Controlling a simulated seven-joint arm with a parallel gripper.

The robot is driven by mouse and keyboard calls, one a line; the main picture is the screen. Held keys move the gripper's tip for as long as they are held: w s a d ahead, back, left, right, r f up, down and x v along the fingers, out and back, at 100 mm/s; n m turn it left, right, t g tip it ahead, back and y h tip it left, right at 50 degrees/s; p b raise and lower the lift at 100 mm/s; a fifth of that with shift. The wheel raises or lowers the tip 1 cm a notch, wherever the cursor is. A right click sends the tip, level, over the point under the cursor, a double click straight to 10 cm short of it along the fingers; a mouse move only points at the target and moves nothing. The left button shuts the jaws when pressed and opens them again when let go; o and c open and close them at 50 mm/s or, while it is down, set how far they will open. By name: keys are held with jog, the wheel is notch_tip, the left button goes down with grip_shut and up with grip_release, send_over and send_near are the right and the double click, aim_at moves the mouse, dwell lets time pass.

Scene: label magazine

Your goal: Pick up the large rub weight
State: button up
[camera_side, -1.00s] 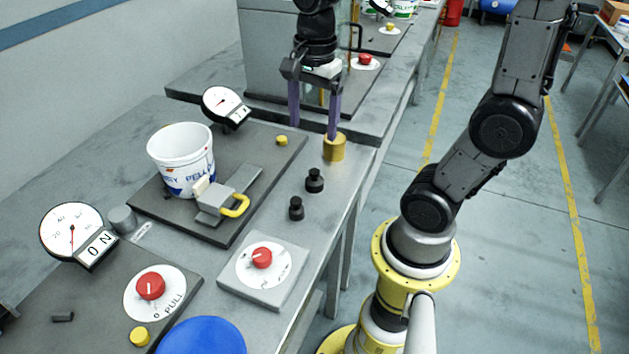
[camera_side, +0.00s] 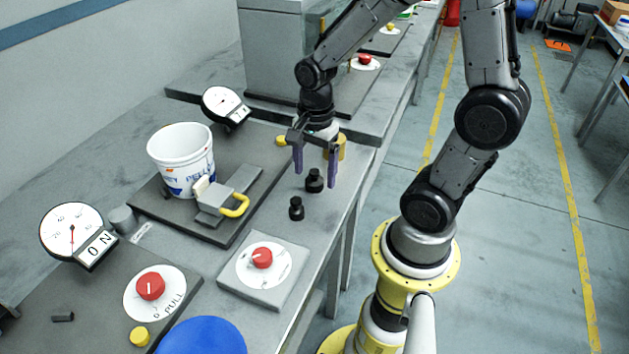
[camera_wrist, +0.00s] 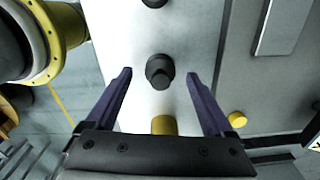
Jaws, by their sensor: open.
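Two black knobbed weights stand upright on the bench edge. The larger black weight (camera_side: 314,182) is farther from the side camera; the smaller black weight (camera_side: 296,209) stands nearer. My gripper (camera_side: 315,178) points down with its purple fingers apart and empty, around or just above the larger weight. In the wrist view the larger weight (camera_wrist: 159,70) lies between the fingertips (camera_wrist: 158,73), with a gap on both sides. The smaller weight (camera_wrist: 153,2) is cut by the top edge. I cannot tell the exact height of the fingertips over the bench.
A brass cylinder (camera_side: 342,147) stands just behind my gripper, partly hidden; it also shows in the wrist view (camera_wrist: 163,125). To the left are a dark plate with a grey clamp (camera_side: 225,202) and a white bucket (camera_side: 178,155). A red-knob panel (camera_side: 262,258) lies nearer.

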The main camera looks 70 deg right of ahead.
jog(key=shift+f, duration=0.95)
grip_shut()
jog(key=shift+w+r, duration=0.1)
